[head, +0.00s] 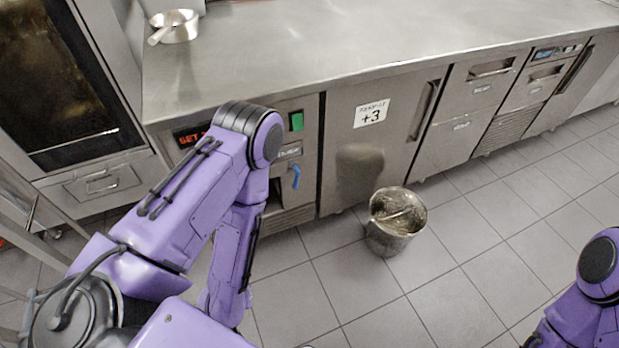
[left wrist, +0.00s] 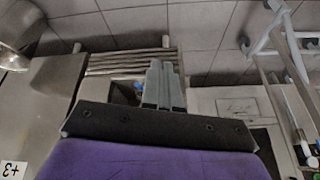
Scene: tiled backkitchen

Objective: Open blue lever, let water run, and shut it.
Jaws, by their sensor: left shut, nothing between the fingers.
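The blue lever (head: 296,176) hangs pointing down on the front of the steel cabinet, just right of my left arm in the head view. No running water is visible at it. My left gripper (left wrist: 164,85) shows in the left wrist view, its two grey fingers shut together with nothing between them. Behind the fingers is a dark recess (left wrist: 122,92) in the cabinet front; a small bluish bit beside them may be the lever, but I cannot tell whether they touch. In the head view my left gripper is hidden behind my arm. My right gripper is out of view.
A metal bucket (head: 392,240) stands on the tiled floor right of the lever. A green switch (head: 296,121) and red display (head: 188,137) sit above the lever. A pan (head: 177,27) rests on the counter (head: 330,45). An oven (head: 60,85) stands left. Floor at right is clear.

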